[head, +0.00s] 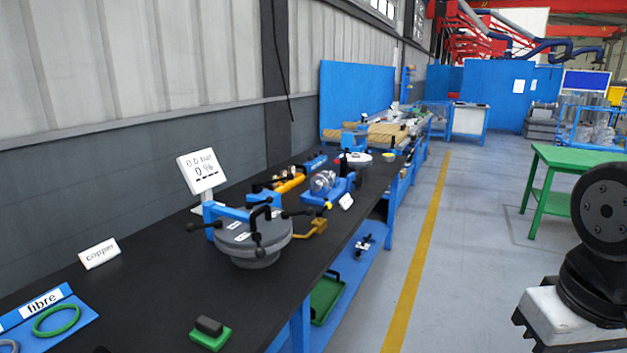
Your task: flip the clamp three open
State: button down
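The grey flanged shell (252,243) stands on the black bench top, left of the picture's middle. Small white labels sit on its lid, too small to read. I cannot tell which is clamp three, nor surely which are open or closed. My gripper is not in view; only links of my arm show at the right edge, well away from the shell.
The black bench (150,285) runs along the wall. A "0.0 bar" display (201,171) stands behind the shell. A "copper" sign (99,253), a blue "fibre" tray (78,327) with a green ring and a green-based block (210,335) lie nearer. Open floor (440,270) lies right.

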aim_at(269, 199)
jog(key=z, duration=0.45)
jog(key=k, duration=0.55)
jog(key=z, duration=0.5)
jog(key=i, duration=1.5)
jog(key=u, duration=1.1)
jog(key=i, duration=0.95)
jog(key=u, duration=1.25)
jog(key=i, duration=0.35)
jog(key=u, duration=0.3)
